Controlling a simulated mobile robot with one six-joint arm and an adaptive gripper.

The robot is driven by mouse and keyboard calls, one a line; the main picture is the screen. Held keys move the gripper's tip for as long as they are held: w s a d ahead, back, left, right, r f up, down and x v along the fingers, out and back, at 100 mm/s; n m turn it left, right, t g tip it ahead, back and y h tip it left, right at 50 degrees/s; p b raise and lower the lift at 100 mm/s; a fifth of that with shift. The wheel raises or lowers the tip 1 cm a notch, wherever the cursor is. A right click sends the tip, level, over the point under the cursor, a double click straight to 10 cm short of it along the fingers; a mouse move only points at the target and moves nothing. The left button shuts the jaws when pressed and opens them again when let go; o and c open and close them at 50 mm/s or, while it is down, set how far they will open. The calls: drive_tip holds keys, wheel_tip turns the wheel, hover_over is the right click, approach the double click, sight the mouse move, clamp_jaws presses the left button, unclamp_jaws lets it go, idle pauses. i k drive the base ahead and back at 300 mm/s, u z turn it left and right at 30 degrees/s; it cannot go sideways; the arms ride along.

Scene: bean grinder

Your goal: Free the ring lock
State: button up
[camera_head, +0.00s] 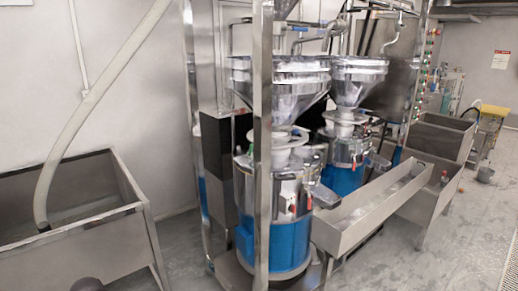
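Two bean grinders stand near the middle, each with a steel hopper over a steel drum and a blue lower body. The nearer grinder (288,240) has a wide hopper (285,88) and a pale ring-like collar (288,138) below it. The farther grinder (345,180) stands behind it to the right, with its own hopper (355,85). Small knobs and fittings sit around the drums. I cannot tell which part is the ring lock, or whether it is locked. A steel post (263,150) hides part of the nearer grinder. My gripper is not in view.
A steel trough (370,212) runs right of the nearer grinder. A deep steel basin (108,240) with a thick pale hose (100,90) stands left. Another steel tank (437,140) stands right. Grey floor (440,265) is open at front right.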

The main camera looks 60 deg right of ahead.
sight(251, 147)
drive_tip(key=z, duration=0.4)
drive_tip(key=i, duration=0.6)
drive_tip(key=z, duration=1.1)
drive_tip(key=i, duration=0.9)
drive_tip(key=z, duration=0.65)
drive_tip(key=k, duration=0.2)
drive_tip(key=u, duration=0.05)
